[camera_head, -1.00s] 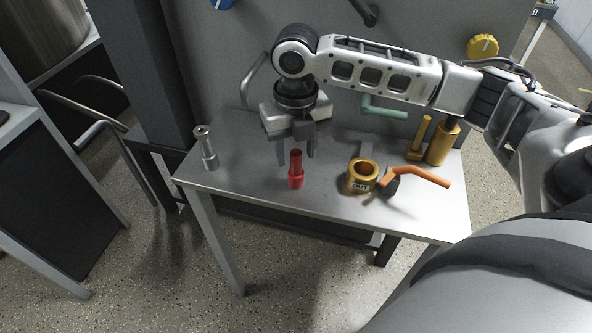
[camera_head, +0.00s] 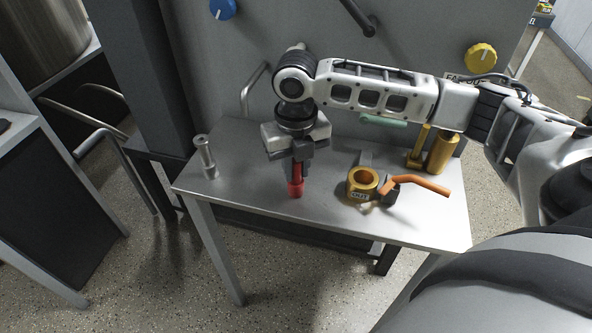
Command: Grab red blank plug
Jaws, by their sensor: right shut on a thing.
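The red blank plug (camera_head: 296,188) stands upright near the front edge of the metal table. My right gripper (camera_head: 297,171) points down from above it. Its fingers are shut on the plug's narrow upper part, and the wider red base shows below them. The plug's top is hidden by the gripper. I cannot tell whether the base still touches the table. My left gripper is not in view.
A silver metal cylinder (camera_head: 205,157) stands at the table's left. A green piece (camera_head: 384,121) is partly behind my arm. The table (camera_head: 240,176) is bare between plug and silver cylinder.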

